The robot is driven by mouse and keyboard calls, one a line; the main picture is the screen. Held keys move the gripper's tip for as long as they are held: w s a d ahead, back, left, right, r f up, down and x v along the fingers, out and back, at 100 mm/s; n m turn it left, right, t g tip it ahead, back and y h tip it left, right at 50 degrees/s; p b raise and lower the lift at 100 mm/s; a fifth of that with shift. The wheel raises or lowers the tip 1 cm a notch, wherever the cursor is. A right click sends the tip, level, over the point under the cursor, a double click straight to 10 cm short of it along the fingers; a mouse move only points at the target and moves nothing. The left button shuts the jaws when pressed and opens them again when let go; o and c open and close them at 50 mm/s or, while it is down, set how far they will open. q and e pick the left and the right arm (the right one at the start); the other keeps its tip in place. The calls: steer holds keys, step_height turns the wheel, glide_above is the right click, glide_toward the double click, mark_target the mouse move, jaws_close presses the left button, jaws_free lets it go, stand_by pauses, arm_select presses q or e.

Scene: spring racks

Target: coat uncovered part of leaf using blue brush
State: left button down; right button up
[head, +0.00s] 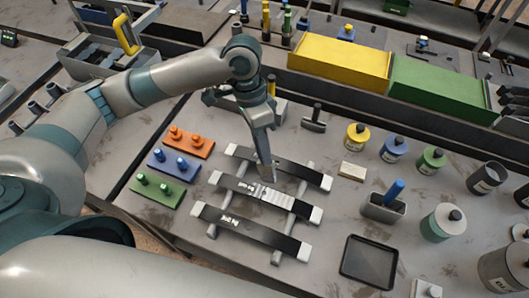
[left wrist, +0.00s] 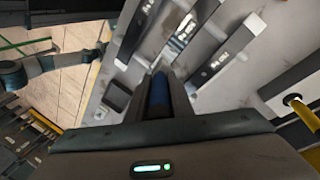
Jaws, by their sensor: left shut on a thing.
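Three flat dark leaves lie across a rack on the bench. The middle leaf (head: 232,183) is black with a bare, lighter grey patch (head: 276,198) right of its label. The far leaf (head: 300,170) and near leaf (head: 245,228) look black between pale ends. My left gripper (head: 268,168) points down above the middle leaf, close to the bare patch; I cannot tell if anything touches it. In the left wrist view it is shut on the blue brush (left wrist: 158,95), whose blue handle shows between the fingers. The bristles are hidden. My right gripper is not in view.
A cup (head: 380,212) holding a blue-handled tool stands right of the rack, with a black tray (head: 369,262) nearer. Yellow (head: 357,137), blue (head: 393,149) and green (head: 431,160) jars stand behind. Peg blocks (head: 175,165) sit left. Yellow (head: 338,68) and green (head: 443,88) bins line the back.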

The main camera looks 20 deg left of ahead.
arm_select(q)
steer(key=shift+a+f+b, duration=0.2)
steer(key=shift+f+b, duration=0.65)
steer(key=shift+f, duration=2.85)
steer(key=shift+f, duration=0.65)
steer(key=d+p, duration=0.2)
steer(key=d, duration=0.1)
steer(key=shift+d, duration=0.2)
